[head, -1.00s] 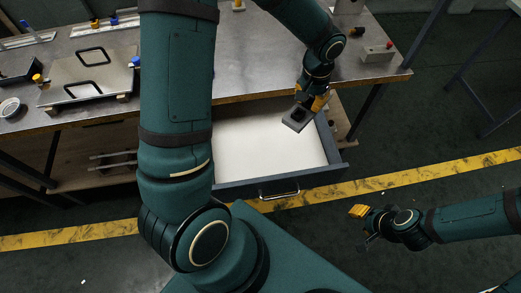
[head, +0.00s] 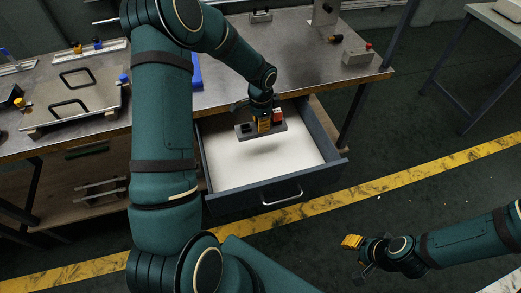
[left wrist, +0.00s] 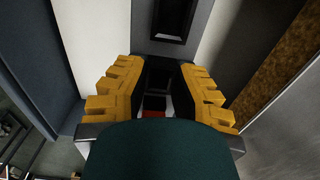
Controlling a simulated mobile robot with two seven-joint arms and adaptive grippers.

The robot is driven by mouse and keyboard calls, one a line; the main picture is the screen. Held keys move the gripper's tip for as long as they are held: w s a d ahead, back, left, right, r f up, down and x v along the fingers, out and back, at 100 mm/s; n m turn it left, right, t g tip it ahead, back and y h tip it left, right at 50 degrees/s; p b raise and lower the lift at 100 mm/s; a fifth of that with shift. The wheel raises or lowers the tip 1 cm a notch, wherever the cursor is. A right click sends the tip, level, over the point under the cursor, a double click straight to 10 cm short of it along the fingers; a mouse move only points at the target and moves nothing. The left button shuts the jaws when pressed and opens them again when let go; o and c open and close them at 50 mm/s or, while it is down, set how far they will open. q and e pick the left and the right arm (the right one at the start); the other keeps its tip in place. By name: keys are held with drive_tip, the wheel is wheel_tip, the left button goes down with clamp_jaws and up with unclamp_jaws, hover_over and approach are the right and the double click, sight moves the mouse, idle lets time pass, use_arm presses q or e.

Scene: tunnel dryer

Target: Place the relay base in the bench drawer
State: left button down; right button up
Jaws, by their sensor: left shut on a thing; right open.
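The relay base (head: 243,132) is a grey bar with a black socket at one end and a red and white part (head: 278,117) at the other. My left gripper (head: 263,124) is shut on its middle and holds it, roughly level, above the rear part of the open bench drawer (head: 256,172). In the left wrist view, the relay base (left wrist: 146,42) lies between the yellow fingers (left wrist: 161,92), its socket toward the top; its far end is mostly hidden. The drawer floor is pale and bare. My right gripper (head: 352,243) is open and empty, low on the right.
The metal bench top (head: 310,60) overhangs the drawer's back. On it are a plate with two black handles (head: 75,95), a blue item (head: 196,72) and a grey box with a red button (head: 360,54). A yellow floor stripe (head: 330,203) runs in front.

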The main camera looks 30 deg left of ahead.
use_arm(q)
wheel_tip(320, 180, down, 10)
drive_tip(key=shift+r+b, duration=0.15)
drive_tip(key=shift+b, duration=0.8)
drive_tip(key=c, duration=0.9)
unclamp_jaws()
drive_tip(key=shift+c, duration=0.2)
drive_tip(key=shift+r, duration=0.4)
wheel_tip(320, 180, up, 11)
drive_tip(key=shift+r+p, duration=0.1)
drive_tip(key=shift+p, duration=1.1)
